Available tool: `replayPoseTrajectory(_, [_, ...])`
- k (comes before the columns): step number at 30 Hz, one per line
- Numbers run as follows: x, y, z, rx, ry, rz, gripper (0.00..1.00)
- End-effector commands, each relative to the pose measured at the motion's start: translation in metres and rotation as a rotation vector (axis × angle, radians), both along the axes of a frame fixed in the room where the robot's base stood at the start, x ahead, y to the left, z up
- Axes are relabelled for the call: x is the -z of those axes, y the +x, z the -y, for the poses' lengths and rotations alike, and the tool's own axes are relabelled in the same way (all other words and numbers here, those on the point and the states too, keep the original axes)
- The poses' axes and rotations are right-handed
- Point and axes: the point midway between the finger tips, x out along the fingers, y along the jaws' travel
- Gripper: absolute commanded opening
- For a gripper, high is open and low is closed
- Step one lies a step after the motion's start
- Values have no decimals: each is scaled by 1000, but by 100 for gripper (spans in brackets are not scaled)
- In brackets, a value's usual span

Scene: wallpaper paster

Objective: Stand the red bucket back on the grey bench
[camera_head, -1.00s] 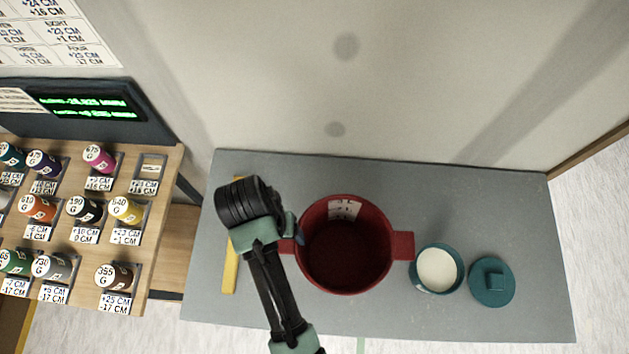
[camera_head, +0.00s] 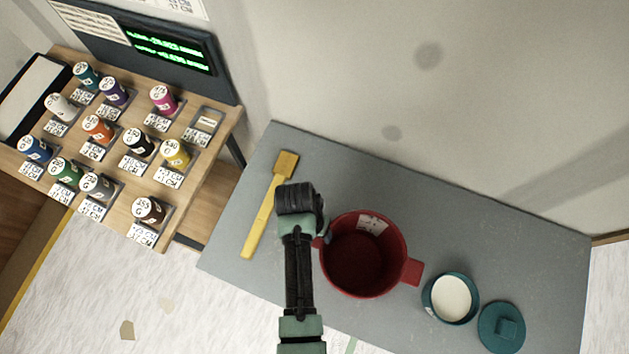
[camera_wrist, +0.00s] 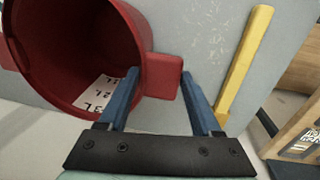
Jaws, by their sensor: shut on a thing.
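The red bucket (camera_head: 392,238) is in the middle of the head view, over the grey bench (camera_head: 480,222). Its open top faces up and a white scale label shows inside. My gripper (camera_head: 320,236) is at its left side. In the wrist view my gripper (camera_wrist: 160,76) has its two blue fingers on either side of the bucket's red side handle (camera_wrist: 163,76), shut on it. The bucket's wall (camera_wrist: 60,45) also shows there. The bucket's underside is hidden, so I cannot tell whether it touches the bench.
A yellow brush (camera_head: 262,215) lies on the bench left of the bucket. A teal pot of white paste (camera_head: 451,298) and its teal lid (camera_head: 502,327) are close on the right. A wooden table (camera_head: 199,200) with several labelled weights stands at the left. The back bench is clear.

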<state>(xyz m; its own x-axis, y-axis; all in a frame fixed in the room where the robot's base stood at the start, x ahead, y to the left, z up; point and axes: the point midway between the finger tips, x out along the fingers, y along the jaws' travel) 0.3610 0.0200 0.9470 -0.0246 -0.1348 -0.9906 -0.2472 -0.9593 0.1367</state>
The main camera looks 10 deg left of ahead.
Motion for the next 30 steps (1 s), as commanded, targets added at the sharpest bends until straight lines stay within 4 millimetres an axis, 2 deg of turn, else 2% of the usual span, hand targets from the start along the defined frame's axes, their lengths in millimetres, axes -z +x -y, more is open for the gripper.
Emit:
replayPoseTrajectory(13, [7, 1, 0, 0, 0, 2, 0])
replayPoseTrajectory(14, [6, 1, 0, 0, 0, 2, 71])
replayPoseTrajectory(18, [6, 0, 0, 0, 1, 1, 95])
replayPoseTrajectory(26, [6, 0, 0, 0, 1, 1, 95])
replayPoseTrajectory(30, [0, 1, -1, 0, 0, 2, 95])
